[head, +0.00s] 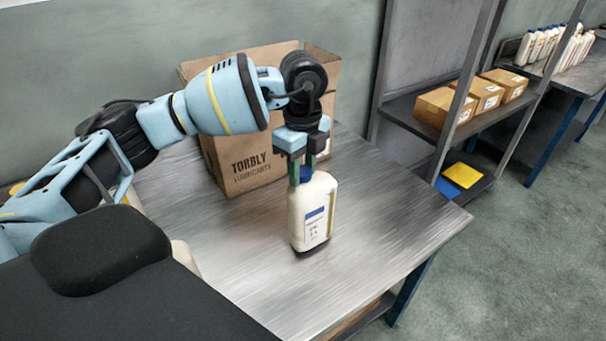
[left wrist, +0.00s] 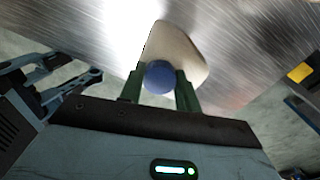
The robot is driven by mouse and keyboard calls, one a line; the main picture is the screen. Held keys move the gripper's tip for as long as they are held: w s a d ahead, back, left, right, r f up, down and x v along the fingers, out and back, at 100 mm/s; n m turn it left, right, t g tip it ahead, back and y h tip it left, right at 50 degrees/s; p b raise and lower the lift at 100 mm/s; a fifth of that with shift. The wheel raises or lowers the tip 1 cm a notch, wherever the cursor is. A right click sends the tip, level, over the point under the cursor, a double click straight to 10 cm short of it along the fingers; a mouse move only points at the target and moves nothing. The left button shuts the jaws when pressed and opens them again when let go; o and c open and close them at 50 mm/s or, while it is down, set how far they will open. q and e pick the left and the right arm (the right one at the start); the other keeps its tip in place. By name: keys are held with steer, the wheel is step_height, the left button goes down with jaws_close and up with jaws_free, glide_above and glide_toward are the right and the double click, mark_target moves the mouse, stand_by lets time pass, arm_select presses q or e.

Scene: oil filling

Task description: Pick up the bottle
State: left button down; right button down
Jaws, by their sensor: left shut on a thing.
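A white bottle (head: 313,212) with a blue cap and a blue-and-white label stands upright at the middle of the metal table (head: 390,220) in the head view. My left gripper (head: 301,172) comes down from above and is shut on the bottle at its cap. In the left wrist view the blue cap (left wrist: 159,77) sits between the two green fingers, with the white bottle body (left wrist: 178,47) beyond it. Whether the bottle's base touches the table is hard to tell. My right gripper is not in view.
An open cardboard box (head: 245,165) marked "TORBLY" stands right behind the bottle. A shelf rack (head: 400,108) with several small boxes (head: 478,95) stands to the right. Several white bottles (head: 553,45) stand on a far table. The table's right part is clear.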

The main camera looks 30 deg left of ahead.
arm_select(q)
steer(key=shift+s+d+r, duration=0.1)
steer(key=shift+s+r, duration=0.45)
steer(key=shift+r, duration=0.05)
steer(key=s+r, duration=0.1)
steer(key=s, duration=1.4)
steer(key=shift+d+r+p, duration=0.25)
steer(key=shift+p, duration=0.1)
